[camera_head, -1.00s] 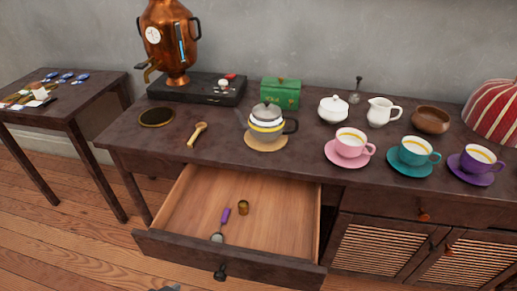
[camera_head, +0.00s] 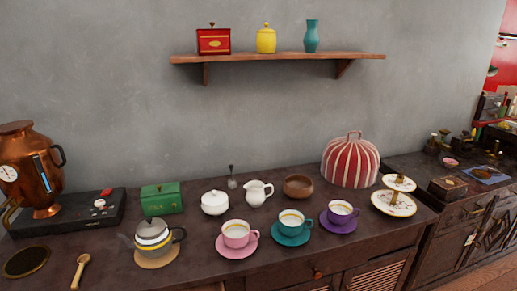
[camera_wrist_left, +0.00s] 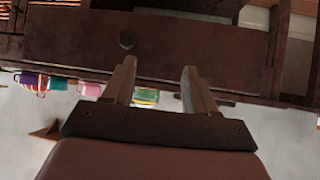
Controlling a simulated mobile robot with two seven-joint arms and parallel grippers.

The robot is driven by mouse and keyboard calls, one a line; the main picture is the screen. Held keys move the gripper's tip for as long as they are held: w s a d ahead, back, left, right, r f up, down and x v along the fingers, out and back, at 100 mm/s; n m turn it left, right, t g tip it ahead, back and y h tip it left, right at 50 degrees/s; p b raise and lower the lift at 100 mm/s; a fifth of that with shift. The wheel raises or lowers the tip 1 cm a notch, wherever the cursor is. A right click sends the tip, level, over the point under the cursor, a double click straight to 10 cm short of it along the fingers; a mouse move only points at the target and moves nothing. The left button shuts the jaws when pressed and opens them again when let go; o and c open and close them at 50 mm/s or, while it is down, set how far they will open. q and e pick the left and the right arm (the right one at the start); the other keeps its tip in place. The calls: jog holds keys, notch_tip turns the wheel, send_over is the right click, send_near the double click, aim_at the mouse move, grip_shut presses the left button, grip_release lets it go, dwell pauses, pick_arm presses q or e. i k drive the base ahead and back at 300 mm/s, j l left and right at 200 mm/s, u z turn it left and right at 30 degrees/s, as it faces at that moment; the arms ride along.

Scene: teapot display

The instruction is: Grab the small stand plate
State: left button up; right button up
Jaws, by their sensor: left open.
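A two-tier stand is at the right end of the long table in the head view. Its small upper plate (camera_head: 399,182) is white with a gold rim and sits above a larger lower plate (camera_head: 393,205) on a gold post. My left gripper (camera_wrist_left: 158,72) shows only in the left wrist view, open with nothing between its fingers. The stand cannot be made out in the wrist view. My right gripper is in neither view.
A striped red tea cosy (camera_head: 351,163) stands left of the stand, close by. A purple cup (camera_head: 341,208), teal cup (camera_head: 292,222) and pink cup (camera_head: 236,233) line the front. A side cabinet (camera_head: 450,206) adjoins the right. A wall shelf (camera_head: 280,58) hangs above.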

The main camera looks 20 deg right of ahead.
aim_at(405, 184)
jog(key=k+j+z, duration=0.1)
jog(key=z, duration=0.4)
jog(key=i+z, duration=0.1)
jog(key=z, duration=0.6)
jog(key=i+z, duration=0.15)
jog(key=z, duration=0.2)
